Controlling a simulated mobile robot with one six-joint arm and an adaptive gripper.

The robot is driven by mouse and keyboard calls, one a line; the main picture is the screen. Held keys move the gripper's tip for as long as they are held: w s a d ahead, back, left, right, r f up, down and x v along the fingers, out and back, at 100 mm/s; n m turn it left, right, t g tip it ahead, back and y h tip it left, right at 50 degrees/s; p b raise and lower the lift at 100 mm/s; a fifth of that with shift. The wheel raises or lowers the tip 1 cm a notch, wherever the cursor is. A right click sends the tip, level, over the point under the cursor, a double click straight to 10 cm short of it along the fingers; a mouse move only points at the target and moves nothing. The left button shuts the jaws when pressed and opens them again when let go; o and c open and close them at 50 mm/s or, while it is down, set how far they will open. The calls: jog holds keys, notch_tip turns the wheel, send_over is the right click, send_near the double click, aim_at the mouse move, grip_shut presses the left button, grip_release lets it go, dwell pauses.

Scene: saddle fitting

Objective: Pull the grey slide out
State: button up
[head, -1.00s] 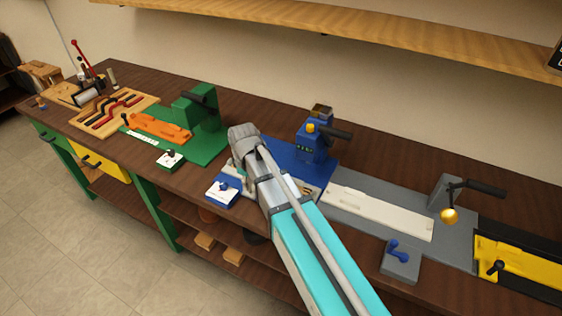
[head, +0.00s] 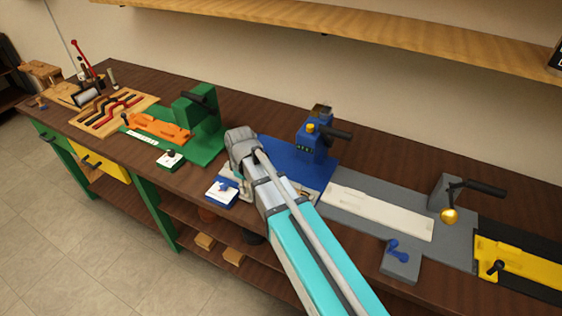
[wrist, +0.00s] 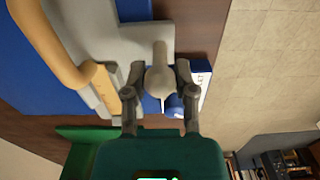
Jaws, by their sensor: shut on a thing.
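In the wrist view the grey slide (wrist: 118,40) is a flat plate lying over a blue base plate (wrist: 30,65). A pale grey round-ended knob (wrist: 160,78) stands at the slide's end. My gripper (wrist: 160,72) is shut on this knob, with one finger on each side. In the head view the blue base plate (head: 295,165) carries a blue post (head: 315,140) with a yellow knob and a dark handle. There my wrist and arm cover most of the slide and hide the fingertips.
A bent tan bar (wrist: 62,50) lies beside the slide. A blue box with a white top (head: 221,191) stands close to my gripper at the bench's front edge. A green fixture (head: 205,125) stands left; a grey one with a white strip (head: 380,212) lies right.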

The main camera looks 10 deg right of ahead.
jog(key=shift+s+a, duration=0.1)
jog(key=shift+s+a, duration=0.35)
jog(key=shift+s, duration=0.25)
jog(key=shift+o, duration=0.7)
jog(key=shift+s, duration=0.15)
jog(key=o, duration=0.7)
jog(key=shift+a, duration=0.1)
jog(key=shift+r, duration=0.15)
jog(key=shift+r+p, duration=0.2)
jog(key=shift+p, duration=0.1)
notch_tip(320, 180, up, 5)
jog(key=p, duration=0.5)
jog(key=shift+r, duration=0.2)
